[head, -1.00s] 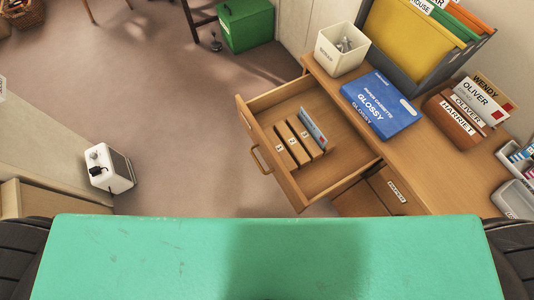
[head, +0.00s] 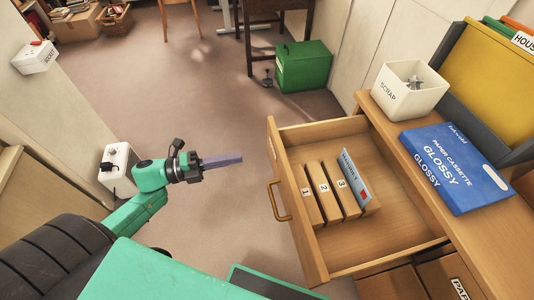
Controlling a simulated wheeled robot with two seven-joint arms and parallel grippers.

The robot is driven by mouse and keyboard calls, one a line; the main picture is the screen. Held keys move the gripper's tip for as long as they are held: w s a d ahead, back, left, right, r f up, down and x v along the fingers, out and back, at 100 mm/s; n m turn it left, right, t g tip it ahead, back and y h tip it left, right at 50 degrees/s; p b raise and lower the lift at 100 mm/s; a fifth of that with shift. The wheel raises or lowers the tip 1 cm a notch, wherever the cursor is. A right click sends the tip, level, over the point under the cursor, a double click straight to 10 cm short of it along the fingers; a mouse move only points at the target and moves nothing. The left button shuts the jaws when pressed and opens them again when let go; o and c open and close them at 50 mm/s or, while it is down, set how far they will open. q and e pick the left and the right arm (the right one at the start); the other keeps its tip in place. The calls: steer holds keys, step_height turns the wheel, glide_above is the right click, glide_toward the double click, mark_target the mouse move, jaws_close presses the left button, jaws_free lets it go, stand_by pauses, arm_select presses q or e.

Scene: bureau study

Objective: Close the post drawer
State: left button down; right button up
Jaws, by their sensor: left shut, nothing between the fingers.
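The post drawer (head: 412,235) is a wooden drawer pulled out from the desk, its front panel (head: 296,213) facing left with a brass-coloured handle (head: 275,201). Inside stand wooden dividers (head: 329,193) numbered 1, 2 and 3, with a blue-and-white envelope (head: 353,179) behind divider 3. My left gripper (head: 238,159) is shut and empty, held over the floor to the left of the drawer front, apart from it and its handle. My right gripper is not in view.
A white scrap box (head: 405,97) and a blue paper cassette box (head: 455,168) stand on the desk top right of the drawer. A green box (head: 304,68) sits on the floor behind. A white appliance (head: 115,165) stands at left. Floor left of the drawer is clear.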

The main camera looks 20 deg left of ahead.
mark_target(277, 151)
arm_select(q)
steer(key=x, duration=0.8)
steer(key=shift+w+d, duration=0.1)
steer(key=shift+w, duration=0.05)
steer(key=shift+w+d, duration=0.25)
steer(key=shift+d, duration=0.15)
steer(key=shift+d, duration=0.1)
